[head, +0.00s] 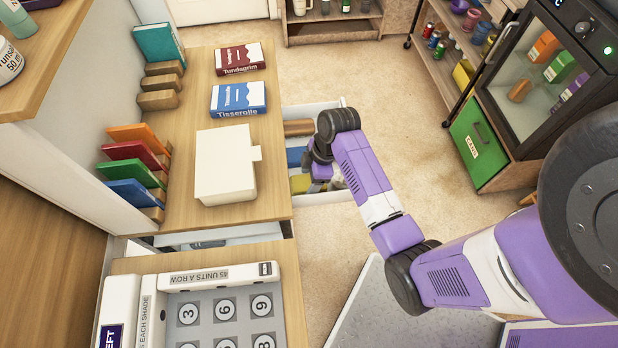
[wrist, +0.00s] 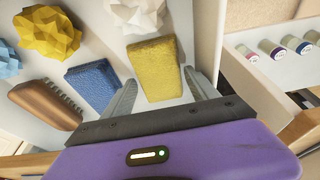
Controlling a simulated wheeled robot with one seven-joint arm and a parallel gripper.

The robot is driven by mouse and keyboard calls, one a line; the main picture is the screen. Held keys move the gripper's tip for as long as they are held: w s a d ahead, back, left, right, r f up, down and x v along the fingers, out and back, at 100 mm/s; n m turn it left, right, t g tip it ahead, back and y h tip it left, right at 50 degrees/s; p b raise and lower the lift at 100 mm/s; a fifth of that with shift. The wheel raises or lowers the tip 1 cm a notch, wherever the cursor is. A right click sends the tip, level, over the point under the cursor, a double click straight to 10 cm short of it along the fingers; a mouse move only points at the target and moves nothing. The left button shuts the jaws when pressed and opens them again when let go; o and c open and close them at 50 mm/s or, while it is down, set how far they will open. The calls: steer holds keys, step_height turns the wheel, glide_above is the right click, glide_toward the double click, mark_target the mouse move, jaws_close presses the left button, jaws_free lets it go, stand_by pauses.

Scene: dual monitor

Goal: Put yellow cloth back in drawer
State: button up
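A yellow folded cloth (wrist: 156,68), block-shaped, lies on the white floor of an open drawer (wrist: 205,45) in the wrist view. My gripper (wrist: 160,78) is open, with one finger on each side of the cloth's near part. A narrow gap shows beside the left finger; the right fingertip is close to the cloth's right edge, and I cannot tell whether it touches. In the head view my gripper (head: 320,172) is over the open drawer (head: 325,198), and a yellow patch (head: 300,184) shows beside it. My arm hides part of the drawer.
The drawer also holds a blue folded cloth (wrist: 92,88), a wooden brush (wrist: 45,103), and yellow (wrist: 50,33) and white (wrist: 136,14) crumpled pieces. The cabinet top (head: 185,215) carries a white box (head: 225,170) and two packages. Open carpet (head: 385,75) lies to the right.

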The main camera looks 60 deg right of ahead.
steer(key=shift+r, duration=0.15)
steer(key=p+v, duration=0.1)
steer(key=v, duration=1)
steer(key=s+a+f+m+t+h, duration=0.2)
steer(key=s+a, duration=0.1)
steer(key=a, duration=0.3)
steer(key=s+a+f+m+t+h, duration=0.1)
steer(key=s+a+f+m+t, duration=0.1)
steer(key=a, duration=0.4)
steer(key=s+a+r+m+t, duration=0.1)
steer(key=s+a+r+t, duration=0.1)
steer(key=r, duration=0.5)
steer(key=s+a+r+m+t, duration=0.1)
steer(key=s+a+r+t, duration=0.2)
steer(key=s+r, duration=0.2)
steer(key=s+a+r+m+t+y, duration=0.1)
steer(key=s+a+r+t, duration=0.2)
steer(key=r, duration=0.6)
steer(key=shift+s+a+r+m+t, duration=0.2)
steer(key=shift+s+a+m+t, duration=0.1)
steer(key=shift+s, duration=0.3)
steer(key=shift+f, duration=0.1)
